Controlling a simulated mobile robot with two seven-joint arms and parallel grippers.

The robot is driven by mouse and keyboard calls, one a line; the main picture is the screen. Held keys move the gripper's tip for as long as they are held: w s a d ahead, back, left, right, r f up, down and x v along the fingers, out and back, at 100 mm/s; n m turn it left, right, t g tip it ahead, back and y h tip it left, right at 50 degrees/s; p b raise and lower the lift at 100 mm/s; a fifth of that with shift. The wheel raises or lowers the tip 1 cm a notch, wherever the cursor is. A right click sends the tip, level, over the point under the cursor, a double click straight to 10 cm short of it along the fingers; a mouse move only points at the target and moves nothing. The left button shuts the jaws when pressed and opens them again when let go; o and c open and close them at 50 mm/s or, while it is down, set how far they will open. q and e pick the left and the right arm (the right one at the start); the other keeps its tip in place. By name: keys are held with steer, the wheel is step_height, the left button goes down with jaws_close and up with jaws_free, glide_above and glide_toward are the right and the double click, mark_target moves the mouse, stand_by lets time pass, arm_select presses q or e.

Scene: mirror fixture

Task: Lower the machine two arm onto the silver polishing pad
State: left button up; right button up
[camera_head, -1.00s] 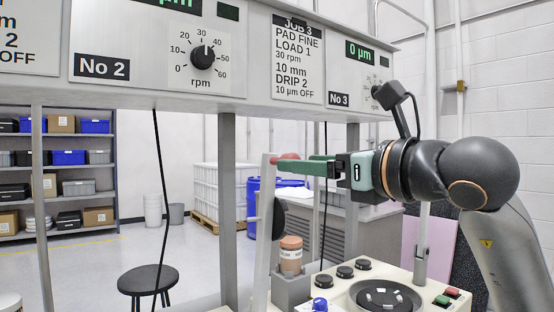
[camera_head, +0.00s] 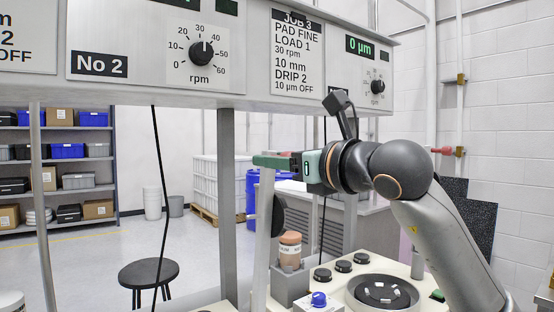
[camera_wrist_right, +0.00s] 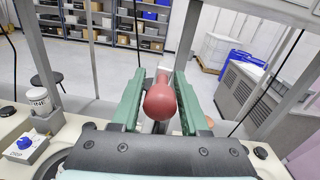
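The machine two arm (camera_head: 264,235) is a pale upright bar, raised and slightly tilted, with a dark disc on its right side. Its red ball knob (camera_wrist_right: 160,102) shows in the right wrist view between the green fingers of my right gripper (camera_wrist_right: 160,72). The fingers stand on both sides of the ball and look parted, with narrow gaps. In the head view my right gripper (camera_head: 272,161) is at the arm's top and hides the knob. I cannot make out the silver polishing pad. My left gripper is not in view.
A control panel (camera_head: 150,55) labelled No 2 hangs above, close over my right arm. A blue-knobbed drip box (camera_head: 318,301) and a round dark plate (camera_head: 384,292) are on the bench. Metal posts (camera_head: 228,190) stand nearby.

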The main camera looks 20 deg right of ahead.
jaws_close()
stand_by(1.0)
